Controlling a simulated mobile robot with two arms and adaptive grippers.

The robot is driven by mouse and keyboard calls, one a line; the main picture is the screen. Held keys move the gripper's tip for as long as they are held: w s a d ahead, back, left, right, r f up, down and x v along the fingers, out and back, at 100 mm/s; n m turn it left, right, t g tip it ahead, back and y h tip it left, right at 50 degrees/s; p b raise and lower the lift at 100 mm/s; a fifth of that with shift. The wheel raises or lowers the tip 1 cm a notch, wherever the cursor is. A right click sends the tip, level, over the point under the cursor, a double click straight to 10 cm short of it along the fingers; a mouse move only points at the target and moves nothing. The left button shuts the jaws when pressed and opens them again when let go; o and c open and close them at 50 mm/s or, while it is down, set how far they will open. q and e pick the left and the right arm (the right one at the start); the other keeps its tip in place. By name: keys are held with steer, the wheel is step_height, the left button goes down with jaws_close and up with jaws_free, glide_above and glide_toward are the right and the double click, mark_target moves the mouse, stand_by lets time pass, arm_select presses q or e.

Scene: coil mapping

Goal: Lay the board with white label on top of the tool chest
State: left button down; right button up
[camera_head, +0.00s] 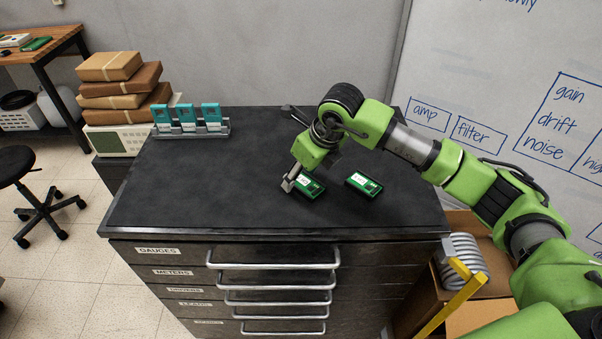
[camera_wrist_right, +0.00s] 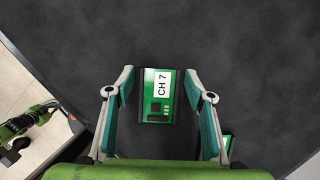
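A green board with a white label reading CH 7 (camera_wrist_right: 158,95) lies on the black top of the tool chest (camera_head: 230,200); it also shows in the head view (camera_head: 311,188). My right gripper (camera_head: 290,184) is at this board, pointing down. In the right wrist view its fingers (camera_wrist_right: 159,82) are open, one on each side of the board with gaps between. A second green board with a white label (camera_head: 363,184) lies to the right on the chest top; the right finger partly hides it in the wrist view. Part of my left arm (camera_wrist_right: 30,122) shows there; its gripper's state is unclear.
A rack with several teal-and-white modules (camera_head: 190,128) stands at the chest's back left. Wrapped parcels (camera_head: 120,85) are stacked on an instrument left of the chest. A carton with a grey coil (camera_head: 463,258) stands at the right. The chest top's left and front are clear.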

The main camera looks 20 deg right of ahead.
mark_target(315, 189)
stand_by(0.3)
steer(key=shift+r, duration=0.25)
steer(key=b+v, duration=0.3)
steer(key=v, duration=0.9)
